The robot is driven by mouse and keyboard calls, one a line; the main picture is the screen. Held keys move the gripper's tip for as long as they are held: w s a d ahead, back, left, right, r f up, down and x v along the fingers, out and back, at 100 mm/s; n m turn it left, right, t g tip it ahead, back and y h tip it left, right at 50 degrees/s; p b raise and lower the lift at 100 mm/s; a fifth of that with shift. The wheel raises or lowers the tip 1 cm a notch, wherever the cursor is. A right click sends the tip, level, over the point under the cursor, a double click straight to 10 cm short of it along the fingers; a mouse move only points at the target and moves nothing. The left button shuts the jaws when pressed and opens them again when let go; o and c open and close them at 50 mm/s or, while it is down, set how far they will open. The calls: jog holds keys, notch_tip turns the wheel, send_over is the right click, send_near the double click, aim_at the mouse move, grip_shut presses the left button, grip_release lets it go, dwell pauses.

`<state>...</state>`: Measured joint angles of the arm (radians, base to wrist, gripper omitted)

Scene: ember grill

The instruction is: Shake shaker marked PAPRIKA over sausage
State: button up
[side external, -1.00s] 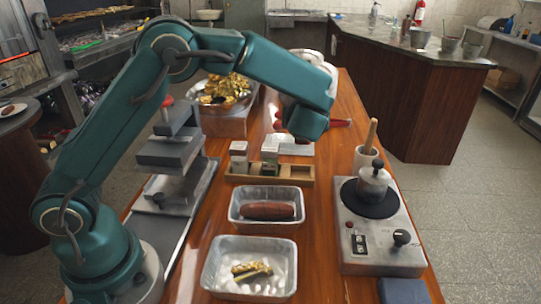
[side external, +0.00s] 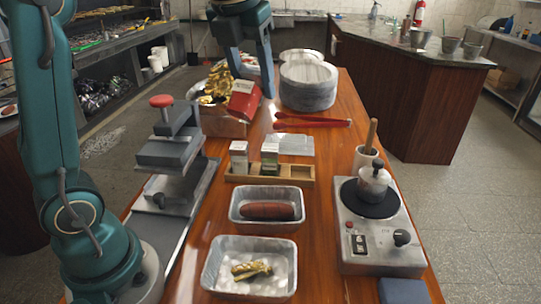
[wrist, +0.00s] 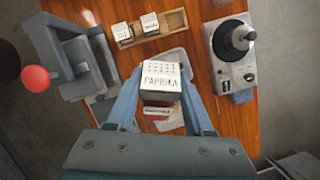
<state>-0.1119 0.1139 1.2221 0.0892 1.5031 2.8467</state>
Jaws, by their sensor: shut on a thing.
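The red shaker (side external: 243,100) is held up in the air, tilted, in my gripper (side external: 250,88). In the wrist view its pale top (wrist: 162,78), marked PAPRIKA with small holes, faces the camera between my fingers (wrist: 163,92). My gripper is shut on it. The brown sausage (side external: 267,211) lies in the farther metal tray (side external: 234,211) in the side view. In the wrist view the shaker covers most of that tray (wrist: 179,58), and the sausage is hidden.
A wooden rack (side external: 303,181) holds two other shakers (side external: 239,157). A nearer tray (side external: 212,280) holds a golden-green piece (side external: 251,269). A press (side external: 168,158) stands left; a hotplate (side external: 385,250) with a pot (side external: 373,183) stands right. Red tongs (side external: 310,121) lie behind the rack.

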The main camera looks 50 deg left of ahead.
aim_at(242, 99)
jog(key=f+g, duration=0.1)
jog(key=s+f+g+h, duration=0.1)
jog(key=s+g, duration=0.1)
jog(key=g, duration=0.1)
jog(key=shift+a+f+n+h, duration=0.25)
jog(key=shift+f+n+h, duration=0.15)
jog(key=s+d+f+n+g+h, duration=0.4)
jog(key=d+f+n+g+h, duration=0.15)
jog(key=f, duration=0.25)
jog(key=shift+w+a+f+n+t+h, duration=0.1)
jog(key=shift+w+f+n+t+h, duration=0.45)
jog(key=shift+w+f+h, duration=0.5)
jog(key=shift+w+a+f+n+t+h, duration=0.1)
jog(key=shift+w+f+n+t+h, duration=0.3)
jog(key=shift+w+f+n+h, duration=0.65)
jog(key=shift+w+a+f+n+t+h, duration=0.1)
jog(key=shift+w+f+n+t+h, duration=0.15)
jog(key=shift+w+f+t+h, duration=0.75)
jog(key=shift+s+f+g+y, duration=0.2)
jog(key=shift+f+g+y, duration=0.15)
jog(key=shift+g, duration=0.15)
